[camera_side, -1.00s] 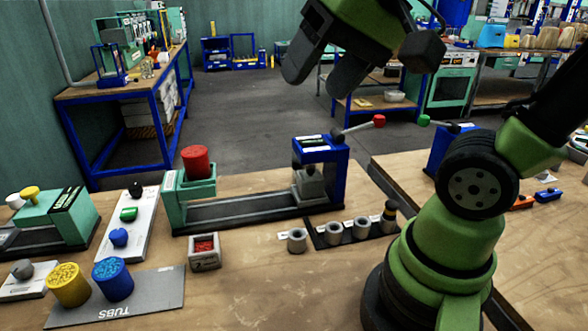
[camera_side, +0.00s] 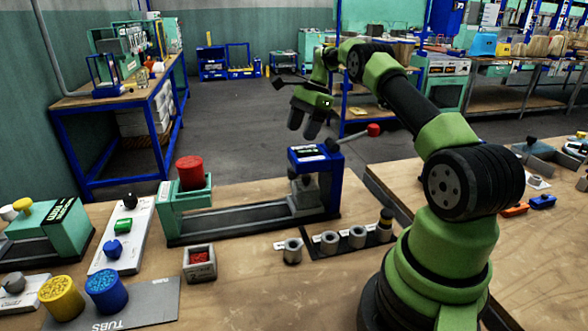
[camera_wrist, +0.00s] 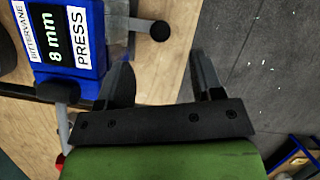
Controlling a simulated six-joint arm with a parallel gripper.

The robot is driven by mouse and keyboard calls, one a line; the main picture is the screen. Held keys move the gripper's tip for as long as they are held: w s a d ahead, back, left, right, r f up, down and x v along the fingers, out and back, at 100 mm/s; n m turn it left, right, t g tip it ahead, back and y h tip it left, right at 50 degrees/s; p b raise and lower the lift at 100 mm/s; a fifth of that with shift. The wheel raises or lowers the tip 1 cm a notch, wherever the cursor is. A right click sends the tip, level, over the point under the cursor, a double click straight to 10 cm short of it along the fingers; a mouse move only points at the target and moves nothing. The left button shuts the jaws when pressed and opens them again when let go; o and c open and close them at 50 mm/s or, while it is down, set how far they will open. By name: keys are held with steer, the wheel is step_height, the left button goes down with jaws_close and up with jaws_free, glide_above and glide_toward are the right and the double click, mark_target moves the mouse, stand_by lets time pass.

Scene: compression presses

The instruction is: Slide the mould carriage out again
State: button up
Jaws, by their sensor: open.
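The blue press (camera_side: 316,172) stands at the right end of a dark rail track (camera_side: 238,221). It also shows in the wrist view (camera_wrist: 65,38), labelled "8 mm PRESS". The grey mould carriage (camera_side: 303,195) sits on the track under the press frame, partly hidden by it. In the wrist view a black knob (camera_wrist: 160,31) sticks out beside the press. The press lever has a red ball (camera_side: 373,130) and is raised to the right. My gripper (camera_side: 304,128) is open and empty above and behind the press; its parted fingers show in the wrist view (camera_wrist: 162,75).
A teal hopper (camera_side: 185,198) with a red tub (camera_side: 190,171) stands at the track's left end. A small box of red pellets (camera_side: 200,263) and several grey cylinders (camera_side: 329,242) stand in front. Yellow and blue tubs (camera_side: 106,290) are front left.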

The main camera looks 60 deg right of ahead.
steer(key=shift+m, duration=0.4)
steer(key=x, duration=0.3)
steer(key=d+x, duration=0.1)
steer(key=x, duration=0.3)
steer(key=s+x, duration=0.1)
steer(key=x, duration=0.3)
steer(key=shift+d+f, duration=0.1)
steer(key=shift+f, duration=0.35)
jaws_close()
steer(key=w+a, duration=0.5)
steer(key=shift+w+a, duration=0.35)
steer(key=shift+w, duration=0.05)
steer(key=shift+r, duration=0.1)
jaws_free()
